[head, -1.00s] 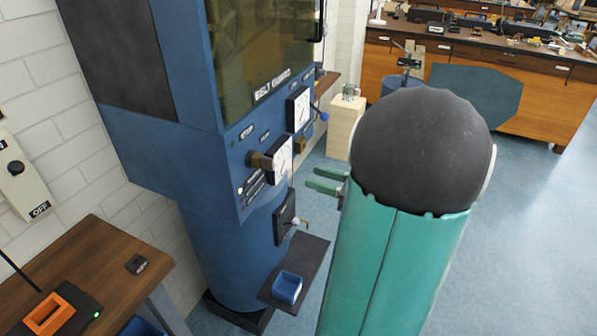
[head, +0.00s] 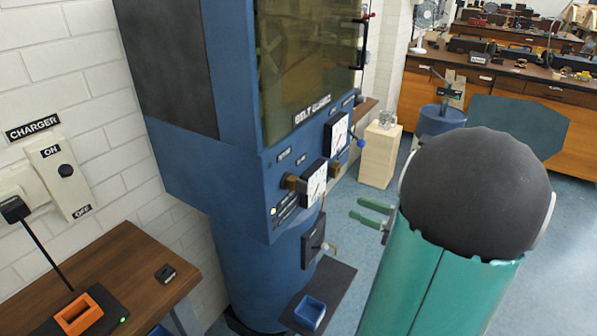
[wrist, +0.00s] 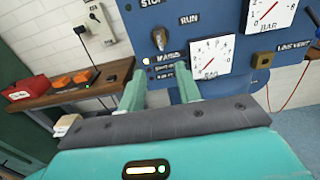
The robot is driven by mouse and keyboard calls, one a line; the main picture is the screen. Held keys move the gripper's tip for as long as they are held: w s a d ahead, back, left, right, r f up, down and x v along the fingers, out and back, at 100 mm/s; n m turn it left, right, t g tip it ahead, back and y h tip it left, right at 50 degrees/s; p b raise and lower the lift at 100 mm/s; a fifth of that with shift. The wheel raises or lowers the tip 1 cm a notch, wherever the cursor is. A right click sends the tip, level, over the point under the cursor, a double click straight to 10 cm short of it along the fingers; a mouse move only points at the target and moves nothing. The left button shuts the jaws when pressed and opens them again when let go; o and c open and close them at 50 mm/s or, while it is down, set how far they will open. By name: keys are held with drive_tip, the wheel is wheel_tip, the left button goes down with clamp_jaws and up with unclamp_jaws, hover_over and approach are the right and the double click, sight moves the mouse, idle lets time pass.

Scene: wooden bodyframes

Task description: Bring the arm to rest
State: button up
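My arm, with teal links (head: 440,270) and a dark round joint, stands raised in the right half of the head view. My gripper (head: 374,213) has two green fingers that point left toward the blue machine (head: 225,190). In the wrist view my gripper (wrist: 160,75) has its fingers well apart with nothing between them, so it is open and empty. Both fingertips overlap the machine's panel with its gauges in that picture; the distance to it is hard to tell.
A wooden bench (head: 120,275) with an orange charger dock (head: 78,314) is at the left wall. A blue bin (head: 310,312) sits on the machine's low shelf. A pale wooden block (head: 379,155) and long workbenches (head: 440,75) stand behind. Blue floor is open at right.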

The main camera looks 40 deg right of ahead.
drive_tip(key=a+r+n+g+h, duration=0.2)
drive_tip(key=a+n+g+h, duration=0.4)
drive_tip(key=a+n, duration=2.4)
drive_tip(key=n+g, duration=0.2)
drive_tip(key=g, duration=0.3)
drive_tip(key=shift+a, duration=0.4)
